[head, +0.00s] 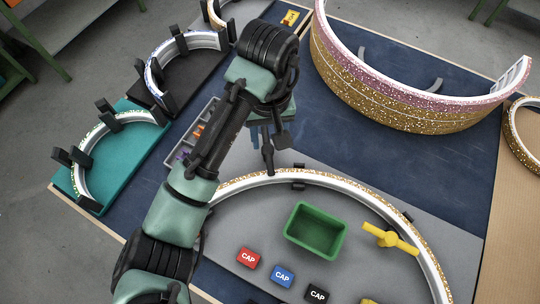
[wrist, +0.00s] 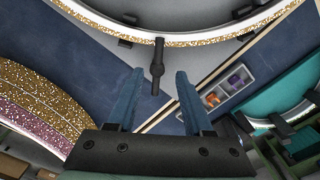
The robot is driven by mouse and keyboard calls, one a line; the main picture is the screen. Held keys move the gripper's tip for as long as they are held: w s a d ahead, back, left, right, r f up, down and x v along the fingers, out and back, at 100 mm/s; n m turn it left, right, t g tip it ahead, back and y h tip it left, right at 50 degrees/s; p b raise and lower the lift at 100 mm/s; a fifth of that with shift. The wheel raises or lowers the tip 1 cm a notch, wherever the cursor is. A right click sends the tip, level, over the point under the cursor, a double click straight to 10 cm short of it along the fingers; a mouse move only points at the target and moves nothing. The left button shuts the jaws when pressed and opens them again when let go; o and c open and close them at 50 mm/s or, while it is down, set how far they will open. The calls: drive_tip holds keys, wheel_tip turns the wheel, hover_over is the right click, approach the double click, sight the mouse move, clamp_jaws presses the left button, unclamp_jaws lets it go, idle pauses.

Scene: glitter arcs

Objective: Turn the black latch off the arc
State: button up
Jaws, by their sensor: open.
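The black latch (wrist: 157,68) is a slim dark lever with a thicker middle. In the wrist view its far end meets the glittery rim of the arc (wrist: 203,40), and its near end points toward my gripper. In the head view the latch (head: 268,155) stands at the outer side of the near arc (head: 237,186), just below my gripper. My gripper (wrist: 156,78) is open. Its two blue fingers are on either side of the latch's near end in the picture, with gaps visible on both sides. In the head view my arm partly hides the fingers.
Inside the near arc are a green bin (head: 304,248), a yellow latch (head: 390,239) and red, blue and black caps. A large gold-and-pink arc (head: 400,108) stands at the back right. A grey compartment tray (wrist: 228,90) and smaller arcs lie left of my arm in the head view.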

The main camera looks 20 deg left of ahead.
sight(270, 163)
wheel_tip(270, 163, down, 11)
drive_tip(key=shift+f+b, duration=0.1)
drive_tip(key=shift+b, duration=0.7)
drive_tip(key=shift+d, duration=0.1)
clamp_jaws()
